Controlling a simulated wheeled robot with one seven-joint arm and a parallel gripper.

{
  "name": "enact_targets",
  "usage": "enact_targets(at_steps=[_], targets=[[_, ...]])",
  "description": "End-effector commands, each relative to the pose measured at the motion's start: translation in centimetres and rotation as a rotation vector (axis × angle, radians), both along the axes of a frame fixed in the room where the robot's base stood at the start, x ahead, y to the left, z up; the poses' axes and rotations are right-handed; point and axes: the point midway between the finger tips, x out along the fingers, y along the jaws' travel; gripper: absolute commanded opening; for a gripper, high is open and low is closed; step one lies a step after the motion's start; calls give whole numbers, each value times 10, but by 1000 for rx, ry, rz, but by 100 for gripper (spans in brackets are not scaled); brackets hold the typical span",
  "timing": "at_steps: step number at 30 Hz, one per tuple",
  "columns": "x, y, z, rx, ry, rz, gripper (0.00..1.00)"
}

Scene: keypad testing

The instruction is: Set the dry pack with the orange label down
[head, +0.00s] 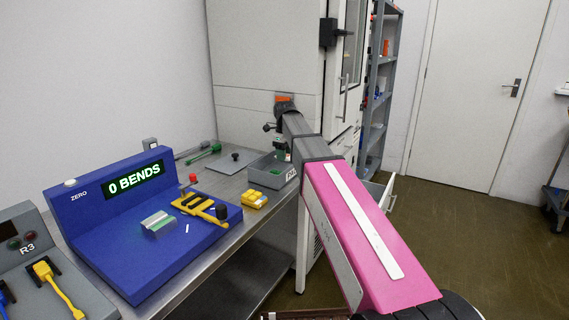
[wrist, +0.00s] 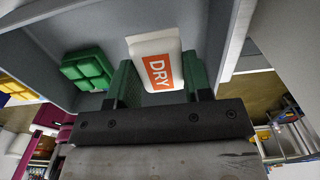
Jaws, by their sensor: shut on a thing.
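The dry pack (wrist: 155,62) is white with an orange label reading DRY. It sits between the green fingers of my gripper (wrist: 156,84) in the wrist view, and the gripper is shut on it. In the head view my gripper (head: 282,148) is at the grey bin (head: 262,183) at the far end of the bench, over its right part. The pack cannot be made out in the head view. The wrist view looks into the bin, with its grey wall (wrist: 215,30) close to the right finger. I cannot tell whether the pack touches the bin floor.
A green keypad block (wrist: 88,70) lies in the bin, left of the pack. On the bench (head: 225,180) are a yellow block (head: 254,199), a grey plate (head: 232,160) and a blue tester (head: 120,245) reading 0 BENDS. A white cabinet (head: 262,50) stands behind the bin.

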Motion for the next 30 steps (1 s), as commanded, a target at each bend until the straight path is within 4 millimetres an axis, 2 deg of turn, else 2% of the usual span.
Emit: enact_targets(at_steps=[9, 22, 23, 24, 25, 30], targets=[[-1, 0, -36, 0, 1, 0, 23], [-1, 0, -42, 0, 1, 0, 23], [-1, 0, -42, 0, 0, 0, 55], [-1, 0, -41, 0, 0, 0, 68], [-1, 0, -41, 0, 0, 0, 71], [-1, 0, -41, 0, 0, 0, 71]])
